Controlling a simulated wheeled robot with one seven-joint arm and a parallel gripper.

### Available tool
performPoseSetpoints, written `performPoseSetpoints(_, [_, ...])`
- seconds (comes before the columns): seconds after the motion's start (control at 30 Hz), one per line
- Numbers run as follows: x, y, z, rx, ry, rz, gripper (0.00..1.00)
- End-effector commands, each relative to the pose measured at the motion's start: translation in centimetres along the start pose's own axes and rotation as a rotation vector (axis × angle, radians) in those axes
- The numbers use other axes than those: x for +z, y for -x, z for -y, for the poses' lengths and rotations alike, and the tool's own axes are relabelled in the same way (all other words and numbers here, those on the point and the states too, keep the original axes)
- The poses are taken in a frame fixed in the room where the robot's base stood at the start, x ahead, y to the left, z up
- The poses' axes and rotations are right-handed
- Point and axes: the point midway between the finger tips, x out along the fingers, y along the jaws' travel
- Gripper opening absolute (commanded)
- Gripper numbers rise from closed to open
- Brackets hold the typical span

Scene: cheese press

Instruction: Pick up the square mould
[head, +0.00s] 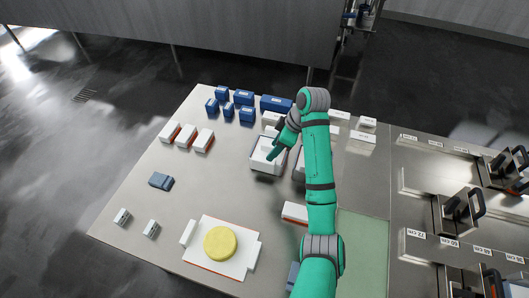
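A white, open-topped, box-shaped mould (257,167) with a roughly square outline stands in the middle of the steel table; I take it for the square mould. My green arm reaches over the table from the lower right. My gripper (270,155) points down at this mould, over or inside its opening. The fingers are small and partly hidden by the wrist, so I cannot tell whether they are open, shut or touching a wall. Another pale container (299,168) stands just right of it, mostly hidden behind my arm.
Several blue blocks (244,98) stand at the back, and several white blocks with red bases (203,140) at the left. A yellow cheese wheel (220,243) lies on a white board (206,264) at the front. Presses (455,213) stand at right. The table (215,185) left of the mould is bare.

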Motion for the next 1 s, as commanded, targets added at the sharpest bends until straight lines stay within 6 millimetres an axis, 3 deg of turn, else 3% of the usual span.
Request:
performPoseSetpoints(0.2, [0.2, -3.2, 0.1, -0.004, -0.004, 0.001, 0.44])
performPoseSetpoints(0.47, [0.2, -5.0, 0.1, -0.002, -0.005, 0.0, 0.44])
performPoseSetpoints(0.73, [-0.2, -8.6, 0.0, -0.003, -0.005, 0.0, 0.44])
performPoseSetpoints(1.0, [-0.1, -9.8, -0.1, -0.001, -0.004, 0.0, 0.44])
